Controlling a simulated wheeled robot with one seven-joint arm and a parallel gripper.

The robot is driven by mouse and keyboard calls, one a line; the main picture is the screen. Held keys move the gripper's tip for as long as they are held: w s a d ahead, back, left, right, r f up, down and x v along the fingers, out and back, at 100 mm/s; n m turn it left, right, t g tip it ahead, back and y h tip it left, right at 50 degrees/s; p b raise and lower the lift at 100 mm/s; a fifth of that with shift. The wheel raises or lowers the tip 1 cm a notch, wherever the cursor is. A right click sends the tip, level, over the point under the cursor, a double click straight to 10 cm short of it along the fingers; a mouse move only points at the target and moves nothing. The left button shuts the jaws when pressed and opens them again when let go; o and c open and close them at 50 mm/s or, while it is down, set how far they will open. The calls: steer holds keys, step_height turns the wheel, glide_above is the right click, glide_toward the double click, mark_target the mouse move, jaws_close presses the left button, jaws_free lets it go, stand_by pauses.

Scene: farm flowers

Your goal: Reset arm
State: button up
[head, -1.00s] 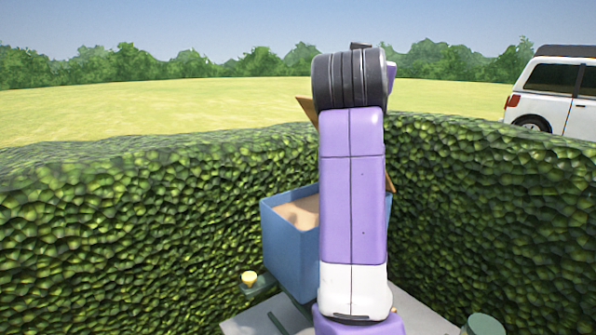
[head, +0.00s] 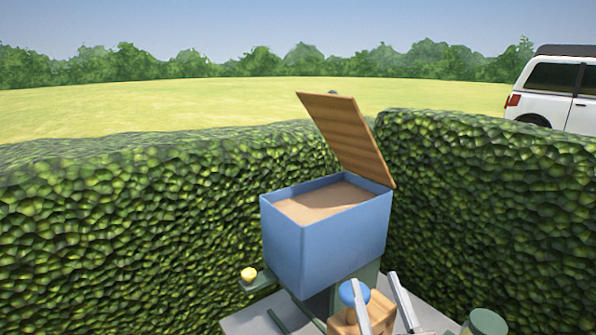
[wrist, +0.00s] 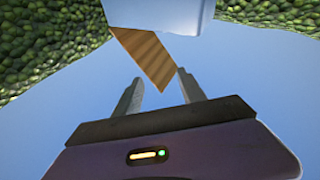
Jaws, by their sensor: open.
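My gripper shows at the bottom of the head view (head: 373,279) as two pale fingers pointing up, in front of the blue box. In the wrist view (wrist: 159,76) its fingers are apart with nothing held between them. The blue box (head: 330,244) stands with its tan wooden lid (head: 350,138) raised, and sandy-brown contents show inside. In the wrist view the box (wrist: 172,16) and lid (wrist: 146,58) appear upside down at the top, beyond the fingertips. Most of my arm is out of the head view.
A wooden block (head: 381,313) and a blue knob (head: 352,291) show near my fingers. A yellow knob (head: 248,274) is at lower left and a green cylinder (head: 485,322) at lower right. Hedges (head: 130,230) stand close on both sides. A white car (head: 555,90) is beyond.

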steer(key=s+d+f+m+g, duration=0.1)
steer(key=s+f, duration=0.5)
steer(key=s, duration=0.7)
steer(key=s+d+f+m+g+h+b, duration=0.1)
steer(key=s+d+f+g, duration=0.2)
steer(key=s, duration=1)
steer(key=s+d+f+m+g+h, duration=0.1)
steer(key=s+d+f+g, duration=0.1)
steer(key=s+f, duration=0.7)
steer(key=s+d, duration=0.1)
steer(key=s, duration=0.2)
steer(key=shift+s+g+b, duration=0.3)
steer(key=shift+s+b, duration=0.05)
steer(key=shift+s, duration=0.05)
